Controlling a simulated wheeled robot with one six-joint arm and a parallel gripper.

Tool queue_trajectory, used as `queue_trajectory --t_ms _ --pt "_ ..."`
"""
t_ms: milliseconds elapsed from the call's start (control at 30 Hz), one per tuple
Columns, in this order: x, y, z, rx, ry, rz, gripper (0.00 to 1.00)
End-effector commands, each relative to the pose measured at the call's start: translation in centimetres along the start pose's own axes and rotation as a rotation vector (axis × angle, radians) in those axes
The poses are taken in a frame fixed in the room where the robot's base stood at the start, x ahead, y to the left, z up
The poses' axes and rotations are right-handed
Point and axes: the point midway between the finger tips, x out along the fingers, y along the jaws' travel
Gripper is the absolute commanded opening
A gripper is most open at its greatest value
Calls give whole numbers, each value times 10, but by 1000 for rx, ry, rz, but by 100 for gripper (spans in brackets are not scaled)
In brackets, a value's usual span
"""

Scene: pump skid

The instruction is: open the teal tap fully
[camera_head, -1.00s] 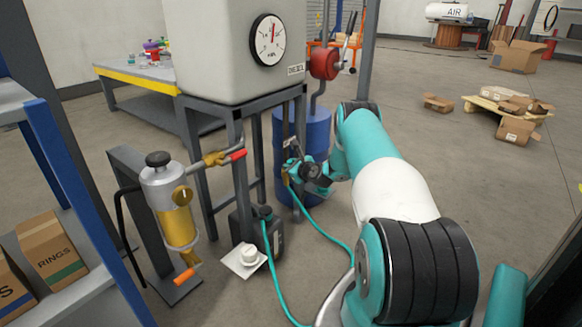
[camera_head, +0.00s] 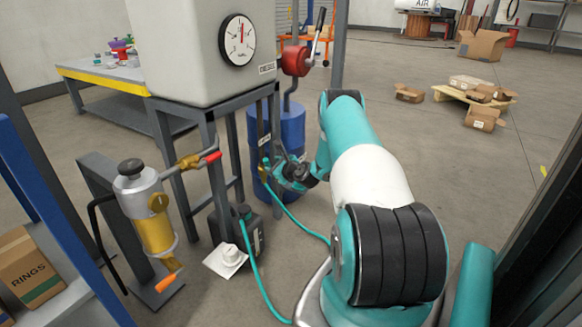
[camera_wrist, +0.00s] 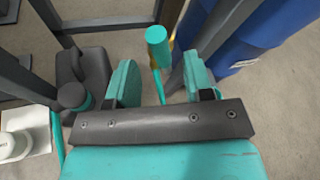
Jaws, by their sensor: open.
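The teal tap's handle (camera_wrist: 157,45) shows in the wrist view as a rounded teal grip on a thin teal stem, just beyond my gripper and roughly between its fingers. A bit of brass shows behind it. My gripper (camera_wrist: 160,84) is open, with its two teal fingers apart and nothing seen between them but the stem's line. I cannot tell whether a finger touches the tap. In the head view my gripper (camera_head: 277,172) is small, low by the tank stand's right leg, and mostly covers the tap; a small teal end (camera_head: 266,163) shows there.
A red-handled valve (camera_head: 210,157) is farther left. Teal hose (camera_head: 300,222) trails on the floor.

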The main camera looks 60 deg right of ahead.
Motion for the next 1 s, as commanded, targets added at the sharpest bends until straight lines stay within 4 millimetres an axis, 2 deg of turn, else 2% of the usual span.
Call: queue_trajectory --t_ms 33,200,400,500,667,933,1000 --pt "-17 -4 5 7 4 -3 47" --pt "-61 -3 4 7 4 -4 47" --pt "-103 -2 3 6 1 -3 47" --pt "-116 -1 2 3 1 -3 47" --pt "-126 0 2 1 -1 -1 47" --pt "-127 0 1 -1 -2 -1 47" --pt "-126 0 3 -7 -4 3 31"
